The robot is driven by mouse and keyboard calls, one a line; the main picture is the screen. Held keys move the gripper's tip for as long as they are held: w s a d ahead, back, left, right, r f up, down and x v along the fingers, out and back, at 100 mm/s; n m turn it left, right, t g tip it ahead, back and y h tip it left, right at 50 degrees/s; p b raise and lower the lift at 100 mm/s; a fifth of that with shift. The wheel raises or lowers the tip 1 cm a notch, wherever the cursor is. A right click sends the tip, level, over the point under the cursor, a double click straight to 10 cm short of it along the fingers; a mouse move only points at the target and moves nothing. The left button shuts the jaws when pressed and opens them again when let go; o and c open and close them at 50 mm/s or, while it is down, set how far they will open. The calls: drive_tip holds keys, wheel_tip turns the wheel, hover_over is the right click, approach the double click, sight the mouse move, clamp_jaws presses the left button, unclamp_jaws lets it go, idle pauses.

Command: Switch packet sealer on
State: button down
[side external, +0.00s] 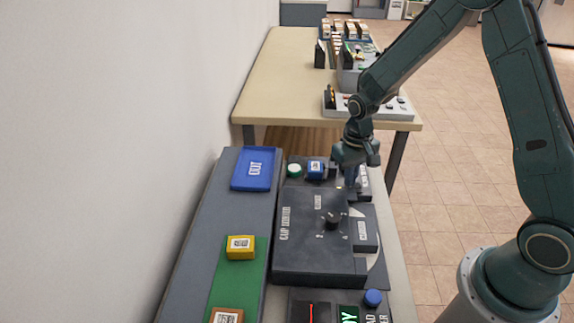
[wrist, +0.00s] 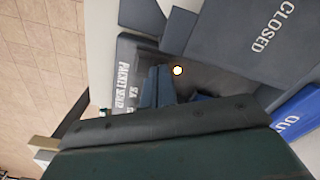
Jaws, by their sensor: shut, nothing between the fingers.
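The packet sealer (wrist: 127,75) is a dark grey unit with its name in white letters in the wrist view. A small round light spot (wrist: 177,70) shows bright white with a yellowish rim on or beside it. My gripper (wrist: 157,87) is shut and empty, its fingers reaching down over the sealer's dark face. In the side external view my gripper (side external: 351,183) points down behind the large dark machine and hides part of the sealer. I cannot tell whether the fingertips touch it, and no switch can be made out clearly.
A large dark machine with a round knob (side external: 332,221) stands in front. A blue OUT tray (side external: 254,169) and a yellow block (side external: 240,247) sit to the left. A beige table (side external: 285,80) stands behind.

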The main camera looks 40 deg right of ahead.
drive_tip(key=shift+r, duration=3.55)
drive_tip(key=shift+r, duration=0.1)
drive_tip(key=s+a+r+n+t, duration=0.1)
drive_tip(key=s+r, duration=0.3)
drive_tip(key=r, duration=0.3)
drive_tip(key=s+a+r+t, duration=0.1)
drive_tip(key=s+r+t, duration=0.1)
drive_tip(key=s+r, duration=0.3)
drive_tip(key=s+a+r+n+t, duration=0.1)
drive_tip(key=s+r, duration=0.2)
drive_tip(key=s, duration=0.3)
drive_tip(key=s+a+r+n+t, duration=0.1)
drive_tip(key=s+r, duration=0.2)
drive_tip(key=s, duration=0.3)
drive_tip(key=shift+s+r+t, duration=0.15)
drive_tip(key=shift+s+t, duration=0.15)
drive_tip(key=shift+s, duration=0.1)
